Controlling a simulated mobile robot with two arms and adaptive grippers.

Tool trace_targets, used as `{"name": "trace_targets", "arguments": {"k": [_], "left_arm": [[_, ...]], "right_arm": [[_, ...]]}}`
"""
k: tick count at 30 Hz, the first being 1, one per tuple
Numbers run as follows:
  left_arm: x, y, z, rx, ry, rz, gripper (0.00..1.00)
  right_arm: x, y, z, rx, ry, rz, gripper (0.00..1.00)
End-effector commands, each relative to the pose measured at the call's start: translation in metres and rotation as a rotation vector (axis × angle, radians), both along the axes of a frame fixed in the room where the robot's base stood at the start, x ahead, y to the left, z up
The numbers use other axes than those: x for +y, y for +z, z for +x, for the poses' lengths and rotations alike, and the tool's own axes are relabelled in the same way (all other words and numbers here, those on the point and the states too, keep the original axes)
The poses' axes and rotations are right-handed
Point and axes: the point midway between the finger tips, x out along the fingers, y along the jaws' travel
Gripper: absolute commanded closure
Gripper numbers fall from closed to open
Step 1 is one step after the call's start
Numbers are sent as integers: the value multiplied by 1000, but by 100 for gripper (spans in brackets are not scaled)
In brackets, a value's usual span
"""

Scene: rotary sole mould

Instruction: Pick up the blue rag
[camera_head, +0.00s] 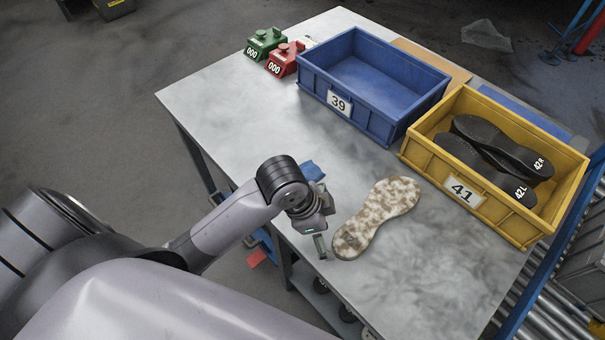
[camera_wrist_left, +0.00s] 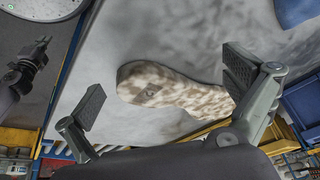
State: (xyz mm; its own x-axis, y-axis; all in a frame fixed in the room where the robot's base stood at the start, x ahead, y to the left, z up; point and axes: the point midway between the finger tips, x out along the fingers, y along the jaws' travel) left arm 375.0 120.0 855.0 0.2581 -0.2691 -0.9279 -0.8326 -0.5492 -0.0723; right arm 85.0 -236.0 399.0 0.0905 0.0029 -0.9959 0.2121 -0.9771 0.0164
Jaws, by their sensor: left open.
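The blue rag (camera_head: 313,171) lies crumpled on the grey metal table near its front edge, partly hidden behind my left gripper in the head view. A blue patch at the top right corner of the left wrist view (camera_wrist_left: 297,11) looks like the same rag, cut off by the frame. My left gripper (camera_head: 322,225) is over the table's front edge, between the rag and a mottled sole. Its fingers stand wide apart and empty in the left wrist view (camera_wrist_left: 165,97). A dark jointed part at that view's left edge may be my right gripper (camera_wrist_left: 32,65); its jaws are unclear.
The mottled brown-white sole (camera_head: 377,215) lies right of my left gripper. A yellow crate (camera_head: 463,192) marked 41 holds dark soles. A blue crate (camera_head: 340,103) marked 39 looks empty. Green (camera_head: 264,43) and red (camera_head: 285,60) counters stand at the back. The table's left part is clear.

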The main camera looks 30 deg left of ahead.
Motion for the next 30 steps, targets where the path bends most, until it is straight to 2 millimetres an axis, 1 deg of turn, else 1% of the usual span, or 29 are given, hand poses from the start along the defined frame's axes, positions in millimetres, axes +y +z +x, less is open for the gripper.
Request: {"name": "trace_targets", "arguments": {"k": [1, 5, 8, 11, 15, 21, 24, 27, 30], "left_arm": [[0, 7, 14, -16, -84, 29, 0], [2, 22, 36, -24, -306, 99, 0], [11, 36, 53, -20, -456, 161, 0], [26, 53, 69, -8, -590, 223, 0], [55, 82, 90, 26, -743, 303, 0], [94, 125, 109, 80, -886, 368, 0], [107, 140, 113, 96, -925, 378, 0], [114, 149, 114, 107, -946, 383, 0], [117, 146, 114, 114, -956, 381, 0]], "right_arm": [[2, 0, 0, 0, 0, 3, 100], [6, 0, 0, 0, 0, 7, 100], [6, 0, 1, -1, 1, 7, 100], [6, 0, 1, -1, 1, 7, 100], [5, 0, 1, -2, 1, 6, 100], [2, 0, 1, -2, 2, 2, 100], [0, 0, 1, -2, 2, 0, 100], [-1, 0, 2, -2, 2, -1, 100], [-1, 1, 2, -2, 2, -2, 100]]}}
